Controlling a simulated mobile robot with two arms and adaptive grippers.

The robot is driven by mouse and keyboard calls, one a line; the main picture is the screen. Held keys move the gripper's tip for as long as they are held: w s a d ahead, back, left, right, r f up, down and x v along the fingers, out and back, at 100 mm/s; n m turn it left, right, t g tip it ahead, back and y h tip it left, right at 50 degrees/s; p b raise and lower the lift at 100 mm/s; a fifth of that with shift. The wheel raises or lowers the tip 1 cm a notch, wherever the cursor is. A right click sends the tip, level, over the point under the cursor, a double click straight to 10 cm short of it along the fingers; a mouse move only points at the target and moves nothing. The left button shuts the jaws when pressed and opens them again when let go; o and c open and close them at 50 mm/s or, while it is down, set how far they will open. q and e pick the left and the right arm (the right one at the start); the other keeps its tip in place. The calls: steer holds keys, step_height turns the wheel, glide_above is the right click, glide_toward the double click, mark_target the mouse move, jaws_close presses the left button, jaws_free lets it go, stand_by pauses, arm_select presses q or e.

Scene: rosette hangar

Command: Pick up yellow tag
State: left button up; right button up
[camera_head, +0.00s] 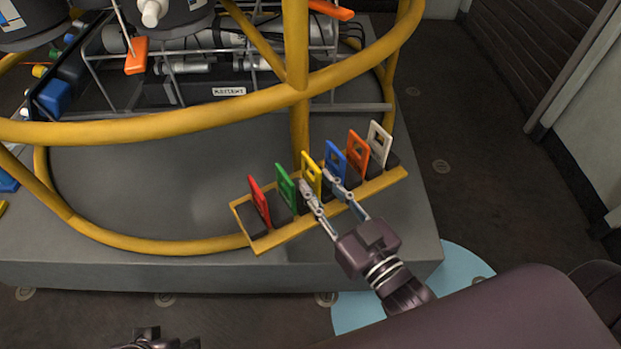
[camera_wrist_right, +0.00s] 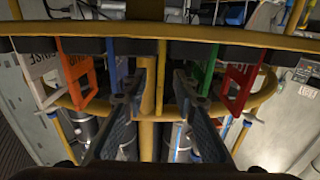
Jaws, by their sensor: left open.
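The yellow tag (camera_head: 311,172) stands upright in a row of coloured tags, between the green tag (camera_head: 286,187) and the blue tag (camera_head: 336,160). My right gripper (camera_head: 316,179) is open, its fingertips at the yellow tag, one toward the green side and one toward the blue side. I cannot tell whether they touch it. In the right wrist view the open fingers (camera_wrist_right: 158,88) have a yellow upright strip between them; tag and post are hard to tell apart there. My left gripper (camera_head: 150,340) is open at the bottom edge, partly cut off, away from the tags.
The yellow-edged rack (camera_head: 262,244) holds the tags, including red (camera_head: 260,201), orange (camera_head: 358,155) and white (camera_head: 380,144). It lies on a grey platform (camera_head: 130,268). A yellow tubular frame (camera_head: 190,120) surrounds machinery behind, with a post close behind the tags.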

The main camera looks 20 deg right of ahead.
mark_target(303, 166)
steer(key=shift+x, duration=1.6)
steer(key=shift+c, duration=0.6)
jaws_close()
steer(key=shift+r, duration=0.1)
